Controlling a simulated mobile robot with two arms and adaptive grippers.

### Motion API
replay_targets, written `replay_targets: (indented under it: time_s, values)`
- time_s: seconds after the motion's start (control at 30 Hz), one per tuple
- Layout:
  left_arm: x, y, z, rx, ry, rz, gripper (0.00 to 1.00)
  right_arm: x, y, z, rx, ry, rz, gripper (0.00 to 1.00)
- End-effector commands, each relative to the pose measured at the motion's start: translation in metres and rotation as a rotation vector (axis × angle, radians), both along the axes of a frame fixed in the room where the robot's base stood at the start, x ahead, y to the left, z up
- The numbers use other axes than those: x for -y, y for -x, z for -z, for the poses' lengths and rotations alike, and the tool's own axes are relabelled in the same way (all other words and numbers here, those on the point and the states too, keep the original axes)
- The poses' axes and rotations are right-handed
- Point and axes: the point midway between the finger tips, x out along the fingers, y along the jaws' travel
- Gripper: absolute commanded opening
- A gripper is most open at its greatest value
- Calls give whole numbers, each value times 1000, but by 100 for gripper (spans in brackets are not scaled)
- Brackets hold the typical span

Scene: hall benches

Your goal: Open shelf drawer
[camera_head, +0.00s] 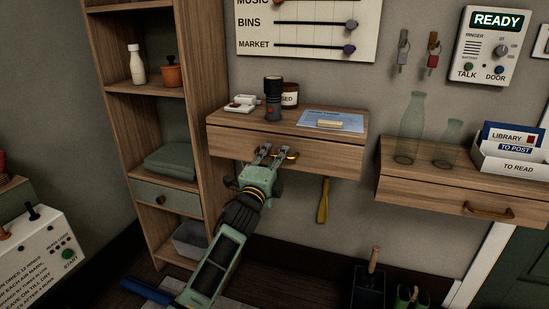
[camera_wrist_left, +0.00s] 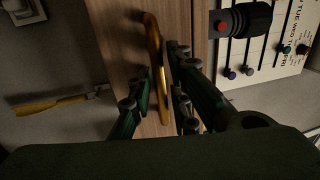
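A wooden wall shelf with a drawer front (camera_head: 335,161) hangs in the middle of the head view, and the drawer looks closed. Its brass handle (camera_head: 292,155) is partly hidden by my left gripper (camera_head: 272,151). In the left wrist view the brass handle (camera_wrist_left: 154,45) runs lengthwise on the wooden front, between the spread fingers of my left gripper (camera_wrist_left: 153,88). The fingers are apart, one on each side of the handle, and I see no clear grip on it. My right gripper is in neither view.
On the shelf top stand a dark flashlight (camera_head: 273,99), a jar (camera_head: 290,94) and a blue sheet (camera_head: 331,121). A yellow-handled tool (camera_head: 323,201) hangs below. A second drawer shelf (camera_head: 440,196) is at right, a bookcase (camera_head: 197,100) at left.

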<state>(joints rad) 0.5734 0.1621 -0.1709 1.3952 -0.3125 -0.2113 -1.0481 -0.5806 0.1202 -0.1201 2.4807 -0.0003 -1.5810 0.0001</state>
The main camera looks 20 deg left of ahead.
Motion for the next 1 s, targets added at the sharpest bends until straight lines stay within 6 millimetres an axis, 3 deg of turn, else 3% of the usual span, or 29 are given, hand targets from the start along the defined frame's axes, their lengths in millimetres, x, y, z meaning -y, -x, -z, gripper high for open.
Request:
replay_targets:
  time_s: [0.13,0.3,0.9,1.0]
  values:
    - [0,0,0,0,1,0,15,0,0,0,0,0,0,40]
    - [0,0,0,-1,1,0,0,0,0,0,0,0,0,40]
    - [0,4,0,-3,1,0,0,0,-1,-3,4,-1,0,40]
    - [0,12,-1,-5,2,0,0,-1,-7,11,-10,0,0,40]
